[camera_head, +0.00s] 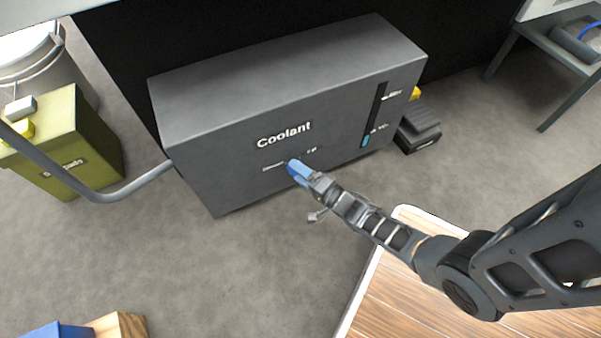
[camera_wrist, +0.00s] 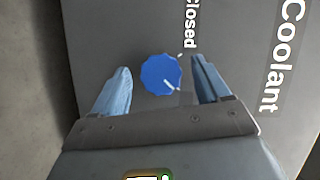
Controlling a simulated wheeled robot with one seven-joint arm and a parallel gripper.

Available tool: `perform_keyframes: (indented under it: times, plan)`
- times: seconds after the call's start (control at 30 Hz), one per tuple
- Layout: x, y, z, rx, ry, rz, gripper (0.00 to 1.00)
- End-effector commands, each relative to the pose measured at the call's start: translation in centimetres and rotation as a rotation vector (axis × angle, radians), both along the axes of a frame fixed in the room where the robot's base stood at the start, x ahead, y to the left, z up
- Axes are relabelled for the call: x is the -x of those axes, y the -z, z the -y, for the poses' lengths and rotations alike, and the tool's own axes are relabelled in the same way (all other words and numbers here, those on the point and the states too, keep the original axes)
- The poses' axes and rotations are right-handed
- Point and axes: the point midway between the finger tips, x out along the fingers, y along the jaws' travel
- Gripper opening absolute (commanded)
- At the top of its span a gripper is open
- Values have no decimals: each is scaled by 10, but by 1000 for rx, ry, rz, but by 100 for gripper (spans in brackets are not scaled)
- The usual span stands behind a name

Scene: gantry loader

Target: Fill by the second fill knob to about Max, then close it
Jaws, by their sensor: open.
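The dark grey coolant tank (camera_head: 225,165) has "Coolant" on its front. A blue round knob (camera_wrist: 161,74) with a pale pointer mark sits on that front, beside the word "Closed" in the wrist view. In the head view my gripper (camera_head: 297,170) covers the knob. In the wrist view my gripper (camera_wrist: 162,88) is open, with one blue finger on each side of the knob and gaps between. The level gauge (camera_head: 373,115) is a dark vertical slot with a short cyan column at its bottom, near the lower mark. Its small labels are hard to read.
A curved grey pipe (camera_head: 125,190) meets the tank's left side. An olive bin (camera_head: 95,150) stands to the left. A dark stepped object (camera_head: 418,132) lies right of the tank. A wooden board (camera_head: 400,300) is at the front right. The floor before the tank is mostly clear.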

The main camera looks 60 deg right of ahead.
Motion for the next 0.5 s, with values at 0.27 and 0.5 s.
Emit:
perform_keyframes:
  times: [0.27, 0.5]
  plan:
    - [14, -2, -3, 0, -1, -3, 76]
    - [52, -5, -10, -1, 0, -3, 76]
